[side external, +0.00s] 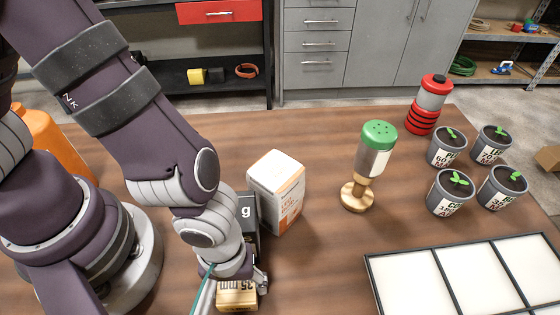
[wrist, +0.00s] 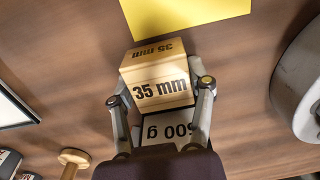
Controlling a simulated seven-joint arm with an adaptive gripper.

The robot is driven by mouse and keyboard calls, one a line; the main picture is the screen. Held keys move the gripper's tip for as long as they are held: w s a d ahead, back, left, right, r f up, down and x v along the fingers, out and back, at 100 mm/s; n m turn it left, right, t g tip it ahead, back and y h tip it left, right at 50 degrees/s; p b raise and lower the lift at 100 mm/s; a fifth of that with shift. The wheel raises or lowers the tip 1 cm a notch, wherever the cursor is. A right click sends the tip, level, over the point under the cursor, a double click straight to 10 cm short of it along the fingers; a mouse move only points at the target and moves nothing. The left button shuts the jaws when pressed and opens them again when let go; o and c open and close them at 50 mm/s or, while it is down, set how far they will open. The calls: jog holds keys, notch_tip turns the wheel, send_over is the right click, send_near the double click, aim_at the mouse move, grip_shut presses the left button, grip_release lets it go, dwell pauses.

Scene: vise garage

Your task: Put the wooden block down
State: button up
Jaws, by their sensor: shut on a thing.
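The wooden block (wrist: 158,78) is a light cube marked "35 mm" in black. In the wrist view it sits between the two fingers of my gripper (wrist: 160,93), which is shut on it. In the side external view the block (side external: 237,296) shows at the bottom edge, below my gripper (side external: 245,281), partly cut off by the frame. I cannot tell whether the block touches the table or hangs just above it.
A weight marked "g" (side external: 247,212) stands close behind the gripper; it also shows in the wrist view (wrist: 165,132). A white carton (side external: 275,185), green-topped shaker (side external: 375,150), red-and-grey bottle (side external: 428,105), several potted seedlings and a framed white tray (side external: 372,276) stand right. A yellow sheet (wrist: 185,14) lies nearby.

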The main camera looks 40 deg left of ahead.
aim_at(237, 284)
jog(key=o, duration=1.1)
jog(key=shift+f, duration=0.1)
jog(key=shift+o, duration=0.2)
notch_tip(237, 284, up, 12)
jog(key=w+a+r+m, duration=0.1)
jog(key=w+a, duration=0.1)
jog(key=w+a+r+m+t, duration=0.1)
jog(key=w+a+r, duration=0.1)
jog(key=a, duration=0.1)
jog(key=w+a+r+m+t+h, duration=0.1)
jog(key=w+a+r, duration=0.1)
jog(key=a, duration=0.1)
jog(key=shift+r+m, duration=0.15)
jog(key=shift+m, duration=0.15)
jog(key=a+r+m+t+y, duration=0.1)
jog(key=a+r+m+t, duration=0.2)
jog(key=a, duration=0.6)
jog(key=shift+a+r+m+t, duration=0.2)
jog(key=shift+a+m+t, duration=0.15)
jog(key=shift+m, duration=0.85)
